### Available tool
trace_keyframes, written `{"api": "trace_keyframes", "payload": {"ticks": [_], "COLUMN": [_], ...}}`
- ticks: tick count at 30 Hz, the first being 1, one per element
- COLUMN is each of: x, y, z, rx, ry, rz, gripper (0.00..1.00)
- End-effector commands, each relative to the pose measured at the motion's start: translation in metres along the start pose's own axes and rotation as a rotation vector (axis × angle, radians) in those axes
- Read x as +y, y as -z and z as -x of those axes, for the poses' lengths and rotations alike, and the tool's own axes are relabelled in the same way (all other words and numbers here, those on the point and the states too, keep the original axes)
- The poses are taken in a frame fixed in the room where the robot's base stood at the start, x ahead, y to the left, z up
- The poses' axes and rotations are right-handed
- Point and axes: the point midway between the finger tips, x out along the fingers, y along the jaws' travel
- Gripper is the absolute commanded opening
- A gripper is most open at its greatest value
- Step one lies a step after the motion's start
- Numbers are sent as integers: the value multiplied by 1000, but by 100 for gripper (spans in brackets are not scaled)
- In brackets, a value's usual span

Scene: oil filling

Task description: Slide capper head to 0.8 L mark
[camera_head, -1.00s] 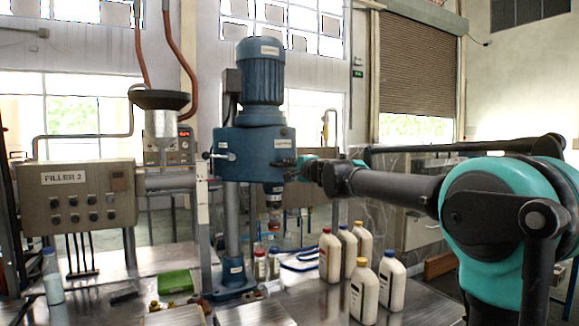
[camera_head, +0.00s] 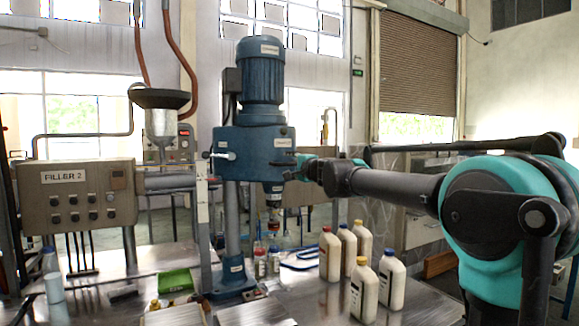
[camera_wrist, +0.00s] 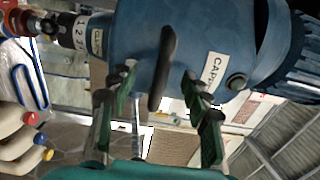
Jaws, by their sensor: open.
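The blue capper head (camera_head: 256,153) sits on a vertical column (camera_head: 233,225), with a motor on top. In the wrist view the capper head (camera_wrist: 140,30) fills the upper middle, with a cut-off "CAPP" label and a dark handle (camera_wrist: 162,68). A small numbered scale (camera_wrist: 83,32) shows near its spindle; the 0.8 L mark cannot be made out. My gripper (camera_head: 301,167) is at the right side of the head. In the wrist view my gripper (camera_wrist: 160,102) is open, its green-padded fingers on either side of the handle; contact is not clear.
Several white bottles (camera_head: 330,255) with coloured caps stand on the metal table right of the column. Small bottles (camera_head: 266,263) stand beside the column under the spindle. The FILLER 2 panel (camera_head: 82,198) is at left, with a green tray (camera_head: 175,281) on the table.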

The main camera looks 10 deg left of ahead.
Motion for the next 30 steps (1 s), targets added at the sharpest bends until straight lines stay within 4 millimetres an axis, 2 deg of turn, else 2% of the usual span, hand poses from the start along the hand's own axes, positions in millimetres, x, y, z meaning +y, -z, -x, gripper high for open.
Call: {"api": "trace_keyframes", "payload": {"ticks": [7, 30], "x": [0, 0], "y": [0, 0], "z": [6, 86], "rx": [0, 0], "ry": [0, 0], "rz": [0, 0], "gripper": [48, 48]}}
